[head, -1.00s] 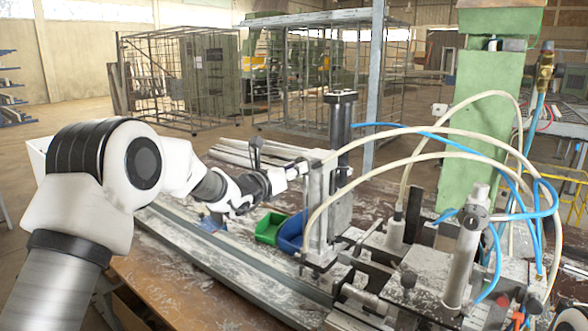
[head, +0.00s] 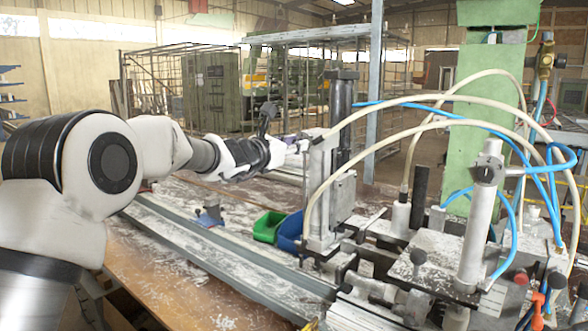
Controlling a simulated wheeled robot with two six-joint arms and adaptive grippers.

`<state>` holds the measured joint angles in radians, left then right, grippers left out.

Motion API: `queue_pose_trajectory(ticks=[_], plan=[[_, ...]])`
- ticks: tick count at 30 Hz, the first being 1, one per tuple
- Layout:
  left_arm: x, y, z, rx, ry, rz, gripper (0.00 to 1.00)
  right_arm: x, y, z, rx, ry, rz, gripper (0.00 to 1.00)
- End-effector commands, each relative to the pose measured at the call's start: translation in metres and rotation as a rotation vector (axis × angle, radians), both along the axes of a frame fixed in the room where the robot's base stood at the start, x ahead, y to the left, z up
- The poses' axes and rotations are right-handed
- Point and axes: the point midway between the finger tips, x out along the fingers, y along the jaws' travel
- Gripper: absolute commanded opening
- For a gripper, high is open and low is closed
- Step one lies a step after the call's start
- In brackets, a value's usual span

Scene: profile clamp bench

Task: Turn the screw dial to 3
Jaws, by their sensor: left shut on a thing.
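My left gripper (head: 284,151) reaches in from the left to the upper left side of the upright grey metal clamp post (head: 319,190). It is shut on a small part there, which I take to be the screw dial; the fingers and wrist hide most of it. No numbers or pointer can be read, so its setting cannot be told. My right gripper is out of view.
A green bin (head: 268,226) and a blue bin (head: 290,232) sit left of the post. Long metal profiles (head: 230,258) lie along the dusty bench. Pale hoses (head: 420,107) and blue hoses arch over the fixture at right. A green column (head: 453,140) stands behind.

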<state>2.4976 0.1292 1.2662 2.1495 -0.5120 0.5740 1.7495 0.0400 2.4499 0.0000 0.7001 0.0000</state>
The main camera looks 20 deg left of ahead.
Motion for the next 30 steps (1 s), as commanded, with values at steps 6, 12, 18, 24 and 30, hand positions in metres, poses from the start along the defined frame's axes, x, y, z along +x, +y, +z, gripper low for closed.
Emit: queue_pose_trajectory(ticks=[6, 12, 18, 24, 30], plan=[[0.000, 0.000, -0.008, 0.194, -0.072, 0.001, 0.00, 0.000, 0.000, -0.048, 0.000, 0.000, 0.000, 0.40], [0.000, -0.001, -0.006, 0.357, -0.129, 0.001, 0.00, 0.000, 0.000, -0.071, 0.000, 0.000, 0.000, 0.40], [0.000, -0.001, -0.004, 0.482, -0.174, 0.000, 0.00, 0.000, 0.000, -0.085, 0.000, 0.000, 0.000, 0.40], [0.000, -0.001, -0.002, 0.557, -0.201, 0.000, 0.00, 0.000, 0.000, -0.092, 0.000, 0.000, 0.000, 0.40], [0.000, -0.001, -0.001, 0.586, -0.211, 0.000, 0.00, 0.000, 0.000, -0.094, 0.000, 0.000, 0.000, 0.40]])
